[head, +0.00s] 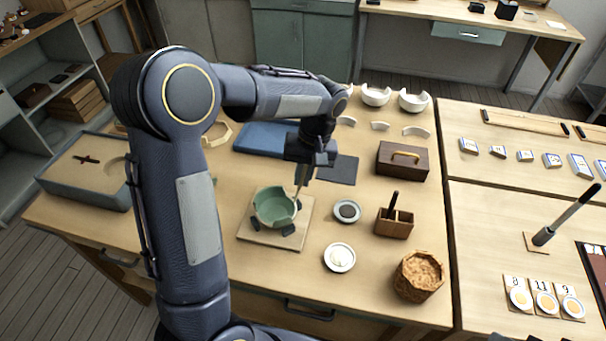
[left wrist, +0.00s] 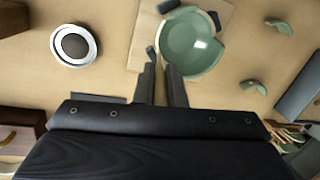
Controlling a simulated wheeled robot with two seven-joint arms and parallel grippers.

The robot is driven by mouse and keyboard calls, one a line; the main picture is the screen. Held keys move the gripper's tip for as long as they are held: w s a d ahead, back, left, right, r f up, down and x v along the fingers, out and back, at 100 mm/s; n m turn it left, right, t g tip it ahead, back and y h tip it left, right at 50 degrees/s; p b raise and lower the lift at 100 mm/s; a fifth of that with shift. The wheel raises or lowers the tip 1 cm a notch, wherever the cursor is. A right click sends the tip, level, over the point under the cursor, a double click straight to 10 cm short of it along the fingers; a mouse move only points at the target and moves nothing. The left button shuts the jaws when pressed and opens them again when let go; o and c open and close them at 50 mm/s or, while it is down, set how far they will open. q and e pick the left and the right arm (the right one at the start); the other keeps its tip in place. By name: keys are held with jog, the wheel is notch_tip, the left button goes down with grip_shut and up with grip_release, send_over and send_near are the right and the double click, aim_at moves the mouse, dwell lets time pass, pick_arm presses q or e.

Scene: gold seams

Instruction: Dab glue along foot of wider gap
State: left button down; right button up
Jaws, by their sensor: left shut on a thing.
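The green bowl (head: 272,214), with part of its wall broken away, sits on a pale wooden board (head: 262,240). It also shows in the left wrist view (left wrist: 190,48). My left gripper (head: 304,162) is above the bowl's far right side, shut on a thin pale stick-like tool (head: 299,184) that points down to the bowl's right edge. I cannot tell whether its tip touches the bowl, nor which gap is wider. In the left wrist view the fingers (left wrist: 162,85) reach towards the bowl's rim and the tool is not clear. My right gripper is out of view.
A dish with dark contents (head: 347,210) and a white dish (head: 339,257) stand right of the board. A wooden caddy (head: 395,224) and a lumpy brown pot (head: 419,275) are further right. Loose green shards (left wrist: 280,27) (left wrist: 253,87) show in the left wrist view.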

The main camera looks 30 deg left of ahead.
pick_arm(q)
jog(key=shift+r, duration=0.25)
jog(key=shift+a+p, duration=0.1)
jog(key=shift+p, duration=0.2)
jog(key=shift+w+a+p, duration=0.3)
jog(key=shift+w+a, duration=0.2)
jog(key=shift+a, duration=0.4)
jog(key=shift+f, duration=0.25)
dwell(0.6)
jog(key=shift+r, duration=0.35)
jog(key=s+a+p+v, duration=0.1)
jog(key=p+v, duration=0.5)
jog(key=v, duration=0.1)
jog(key=shift+r+p, duration=0.35)
jog(key=shift+r, duration=0.15)
dwell(0.3)
